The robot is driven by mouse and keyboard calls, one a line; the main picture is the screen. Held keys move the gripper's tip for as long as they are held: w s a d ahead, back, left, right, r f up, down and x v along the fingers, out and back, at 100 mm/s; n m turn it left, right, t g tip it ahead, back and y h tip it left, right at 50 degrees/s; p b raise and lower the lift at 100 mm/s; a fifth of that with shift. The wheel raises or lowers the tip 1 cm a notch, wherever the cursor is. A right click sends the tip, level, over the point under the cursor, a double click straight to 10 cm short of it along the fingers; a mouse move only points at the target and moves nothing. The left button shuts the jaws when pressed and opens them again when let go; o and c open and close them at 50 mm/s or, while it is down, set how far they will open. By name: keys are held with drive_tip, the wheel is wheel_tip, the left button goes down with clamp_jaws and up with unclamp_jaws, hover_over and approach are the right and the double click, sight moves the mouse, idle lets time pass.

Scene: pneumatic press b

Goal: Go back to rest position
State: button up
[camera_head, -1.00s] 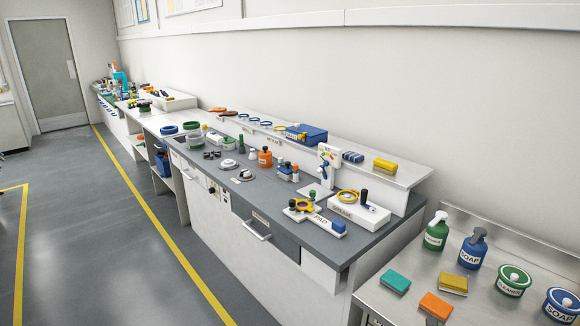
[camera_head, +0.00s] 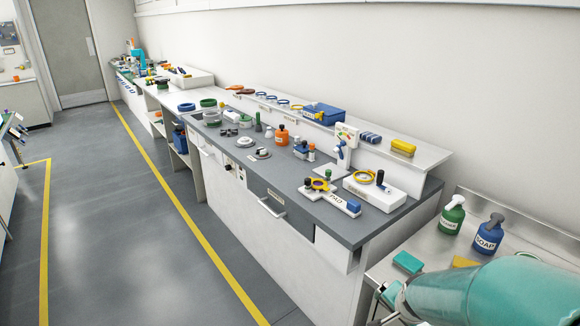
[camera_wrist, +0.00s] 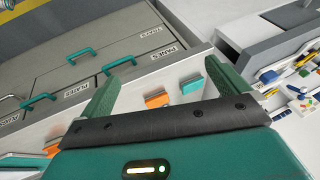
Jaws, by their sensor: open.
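In the wrist view my gripper (camera_wrist: 170,95) shows two green fingers spread apart, with nothing between them that it holds. Beyond the fingers lie an orange sponge (camera_wrist: 157,99) and a teal sponge (camera_wrist: 193,86) on a pale surface. In the head view my teal arm (camera_head: 500,292) enters at the lower right, over the metal counter (camera_head: 465,215). The fingertips are not clear in the head view.
The grey workbench (camera_head: 222,157) holds a pneumatic press (camera_head: 342,150), an orange bottle (camera_head: 281,135) and small parts. Green (camera_head: 453,214) and blue (camera_head: 488,236) soap bottles stand near my arm. Drawers (camera_wrist: 90,55) with teal handles show in the wrist view. The left floor (camera_head: 110,220) is clear.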

drive_tip(key=s+a+r+n, duration=0.4)
drive_tip(key=s+r+n, duration=0.1)
drive_tip(key=r, duration=0.4)
drive_tip(key=s+a+r+n+y, duration=0.1)
drive_tip(key=s+a+r+n, duration=0.4)
drive_tip(key=s+r, duration=0.2)
drive_tip(key=shift+s+a+r+n+t, duration=0.15)
drive_tip(key=shift+s+r+n+t, duration=0.2)
drive_tip(key=shift+r, duration=0.5)
drive_tip(key=shift+s, duration=0.1)
